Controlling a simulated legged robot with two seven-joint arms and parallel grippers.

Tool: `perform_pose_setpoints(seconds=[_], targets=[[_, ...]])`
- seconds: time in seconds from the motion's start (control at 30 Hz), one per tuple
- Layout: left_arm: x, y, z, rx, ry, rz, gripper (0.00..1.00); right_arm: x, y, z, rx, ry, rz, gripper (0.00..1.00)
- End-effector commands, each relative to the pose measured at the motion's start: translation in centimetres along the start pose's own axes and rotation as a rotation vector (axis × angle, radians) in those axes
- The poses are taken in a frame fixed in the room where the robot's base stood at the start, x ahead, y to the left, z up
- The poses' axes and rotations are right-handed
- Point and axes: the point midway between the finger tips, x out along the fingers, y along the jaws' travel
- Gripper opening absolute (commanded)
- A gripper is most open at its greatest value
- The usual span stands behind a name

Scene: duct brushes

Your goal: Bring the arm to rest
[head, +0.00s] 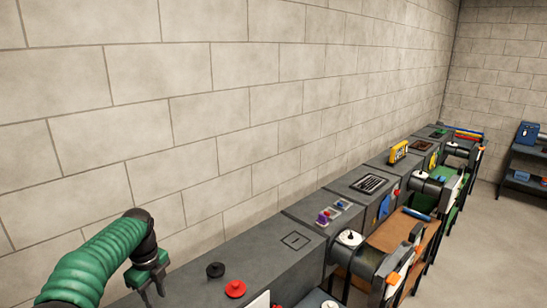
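My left arm (103,259) comes in at the lower left, in a green ribbed sleeve with a dark wrist joint. Its gripper (151,286) points down beside the near end of the grey bench. Its two dark fingers appear apart, with nothing seen between them. The gripper is left of a black knob (215,270) and a red knob (235,289) on the bench top, and touches neither. My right gripper is not in view.
A row of grey bench units (265,258) runs along the block wall (230,110) to the far right. They carry small coloured parts, a yellow block (398,151) and brown shelves (397,236). A dark rack (525,155) stands at the far right. Open floor (490,250) lies right of the benches.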

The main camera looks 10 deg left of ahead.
Motion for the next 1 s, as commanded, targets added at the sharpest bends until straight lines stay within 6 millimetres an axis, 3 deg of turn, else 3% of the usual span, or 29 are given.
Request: perform_pose_setpoints(seconds=[0.1, 0.27, 0.47, 0.6, 0.8, 1.0], targets=[[1.6, 0.1, -5.2, -0.229, -0.018, -0.023, 0.32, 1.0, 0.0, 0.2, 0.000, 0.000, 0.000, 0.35], [3.8, 2.2, -11.4, -0.598, -0.012, -0.068, 0.32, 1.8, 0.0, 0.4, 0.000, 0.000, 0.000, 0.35], [6.8, 7.5, -18.0, -1.103, 0.038, -0.122, 0.32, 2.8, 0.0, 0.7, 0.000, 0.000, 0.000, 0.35], [8.9, 12.1, -21.7, -1.461, 0.100, -0.145, 0.32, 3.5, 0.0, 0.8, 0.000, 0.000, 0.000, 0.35], [10.7, 16.5, -24.3, -1.783, 0.169, -0.152, 0.32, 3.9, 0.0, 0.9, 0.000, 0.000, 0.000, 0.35], [10.9, 17.1, -24.6, -1.831, 0.178, -0.150, 0.32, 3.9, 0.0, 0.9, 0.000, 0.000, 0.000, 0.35]])
